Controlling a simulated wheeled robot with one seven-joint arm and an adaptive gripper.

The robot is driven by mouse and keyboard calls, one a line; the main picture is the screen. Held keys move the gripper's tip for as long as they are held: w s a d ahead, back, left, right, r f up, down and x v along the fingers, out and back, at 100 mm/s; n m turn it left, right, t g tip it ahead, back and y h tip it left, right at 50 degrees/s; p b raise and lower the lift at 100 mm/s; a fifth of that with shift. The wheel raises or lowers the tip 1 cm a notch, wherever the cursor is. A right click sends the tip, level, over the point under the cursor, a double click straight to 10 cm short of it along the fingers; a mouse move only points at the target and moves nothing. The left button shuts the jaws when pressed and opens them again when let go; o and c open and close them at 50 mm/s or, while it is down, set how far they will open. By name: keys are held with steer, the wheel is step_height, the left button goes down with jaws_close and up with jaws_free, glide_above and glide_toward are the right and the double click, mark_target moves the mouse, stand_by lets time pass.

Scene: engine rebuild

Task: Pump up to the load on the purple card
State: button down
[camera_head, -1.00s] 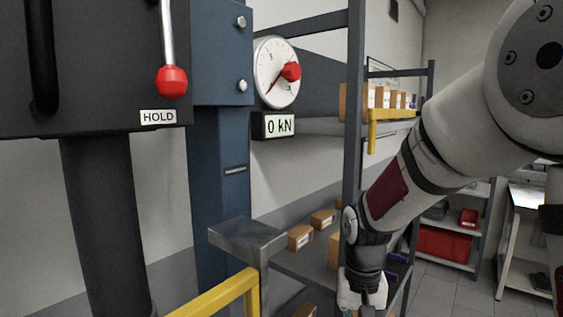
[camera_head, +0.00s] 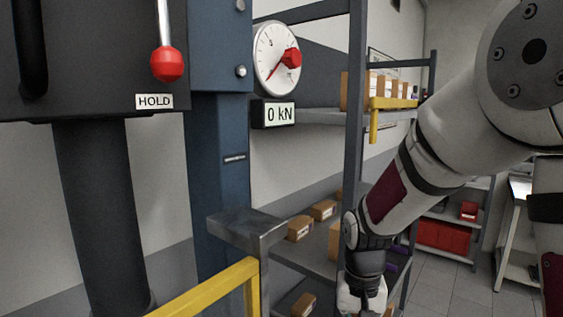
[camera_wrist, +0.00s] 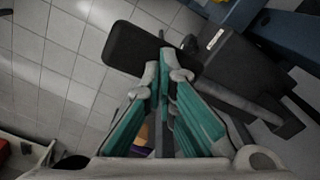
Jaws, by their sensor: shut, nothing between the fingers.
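The press's dial gauge (camera_head: 272,52) has a red pointer knob, and the readout (camera_head: 274,113) below it shows 0 kN. A lever with a red ball knob (camera_head: 167,64) hangs on the dark press body, above a HOLD label (camera_head: 154,101). My gripper (camera_head: 364,298) is low in the head view, partly cut off by the bottom edge. In the wrist view, its green-padded fingers (camera_wrist: 165,75) are shut and empty. Their tips appear over a black pad (camera_wrist: 142,50); contact cannot be told. No purple card is clearly readable in either view.
A yellow rail (camera_head: 205,292) and a steel ledge (camera_head: 246,229) stand before the shelving. Cardboard boxes (camera_head: 300,228) sit on the shelf. A dark labelled housing (camera_wrist: 225,55) is beside the fingers. Tiled floor (camera_wrist: 60,60) is open at left in the wrist view.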

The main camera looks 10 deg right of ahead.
steer(key=shift+f+b, duration=1.65)
steer(key=shift+f, duration=3.95)
step_height(320, 180, up, 17)
steer(key=p, duration=0.6)
steer(key=shift+f+p, duration=0.2)
steer(key=shift+p, duration=0.15)
